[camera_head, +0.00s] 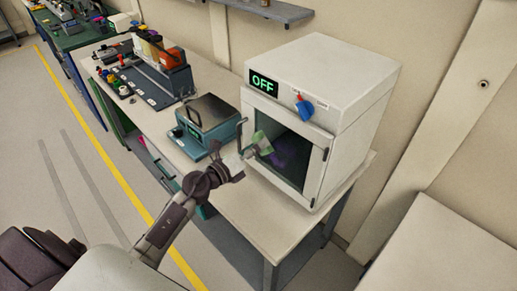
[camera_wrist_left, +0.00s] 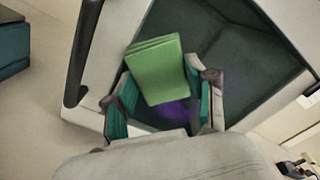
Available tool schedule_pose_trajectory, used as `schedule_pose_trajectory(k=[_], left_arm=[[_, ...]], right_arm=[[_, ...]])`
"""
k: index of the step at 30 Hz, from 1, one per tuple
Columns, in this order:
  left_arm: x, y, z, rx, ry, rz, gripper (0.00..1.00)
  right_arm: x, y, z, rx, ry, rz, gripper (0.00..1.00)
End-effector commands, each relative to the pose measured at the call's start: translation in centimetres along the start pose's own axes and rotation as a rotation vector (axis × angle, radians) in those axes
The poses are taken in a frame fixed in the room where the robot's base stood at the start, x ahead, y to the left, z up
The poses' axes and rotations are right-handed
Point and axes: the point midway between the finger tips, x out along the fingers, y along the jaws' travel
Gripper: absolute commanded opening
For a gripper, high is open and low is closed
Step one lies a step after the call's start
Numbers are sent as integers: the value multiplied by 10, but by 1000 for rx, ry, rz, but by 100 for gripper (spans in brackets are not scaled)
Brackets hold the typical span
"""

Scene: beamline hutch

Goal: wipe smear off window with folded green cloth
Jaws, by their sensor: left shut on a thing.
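The folded green cloth (camera_head: 262,139) is held in my left gripper (camera_head: 256,151), in front of the dark window (camera_head: 302,138) of the white cabinet. In the left wrist view the cloth (camera_wrist_left: 158,66) stands between the two fingers of the left gripper (camera_wrist_left: 165,90), which is shut on it. The purple smear (camera_head: 287,154) is on the lower part of the window. It also shows in the left wrist view (camera_wrist_left: 174,112), just below the cloth and partly hidden by the gripper. I cannot tell whether the cloth touches the glass. My right gripper is not in view.
The white cabinet (camera_head: 322,72) has a lit OFF display (camera_head: 263,84) and a blue knob (camera_head: 305,107). A teal box device (camera_head: 207,122) stands on the bench left of it. Bare bench top (camera_head: 262,222) lies in front. A dark handle (camera_wrist_left: 84,50) is left of the window.

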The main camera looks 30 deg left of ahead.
Motion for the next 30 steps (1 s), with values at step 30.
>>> schedule_pose_trajectory(k=[30], left_arm=[[3,-45,-21,-1,3,-3,28]], right_arm=[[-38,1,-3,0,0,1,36]])
